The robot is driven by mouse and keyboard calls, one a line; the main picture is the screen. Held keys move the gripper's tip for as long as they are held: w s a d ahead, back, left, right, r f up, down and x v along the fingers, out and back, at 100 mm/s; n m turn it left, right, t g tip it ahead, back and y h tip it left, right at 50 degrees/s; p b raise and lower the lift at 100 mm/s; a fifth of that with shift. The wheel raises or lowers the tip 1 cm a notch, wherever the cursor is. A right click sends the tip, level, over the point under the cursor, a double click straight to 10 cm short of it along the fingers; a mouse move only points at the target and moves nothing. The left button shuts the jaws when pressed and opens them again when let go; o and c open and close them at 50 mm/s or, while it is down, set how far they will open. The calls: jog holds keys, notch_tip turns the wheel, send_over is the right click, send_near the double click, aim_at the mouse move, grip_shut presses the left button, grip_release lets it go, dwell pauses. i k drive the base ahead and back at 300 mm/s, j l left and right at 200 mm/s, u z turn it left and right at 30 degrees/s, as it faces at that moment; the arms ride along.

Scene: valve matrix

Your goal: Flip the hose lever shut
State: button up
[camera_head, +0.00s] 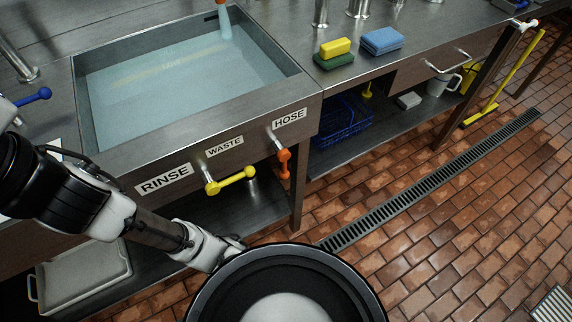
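The orange hose lever (284,164) hangs pointing down from a fitting under the HOSE label (290,118) on the sink's front panel. An orange nozzle (223,16) hangs over the filled sink, with a pale stream below it. My gripper (234,243) is low in front of the cabinet, below and left of the orange lever and apart from it. Its fingers are small and partly hidden by my own body, so whether it is open or shut is unclear.
A blue-ended lever (38,95) is at the far left. A table leg (297,196) stands just beside the hose lever. The tiled floor (430,230) at right is open.

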aim_at(284, 155)
jog(key=k+j+z, duration=0.2)
jog(key=k+z, duration=0.15)
jog(key=k, duration=0.3)
jog(key=k+z, duration=0.35)
jog(key=k, duration=0.3)
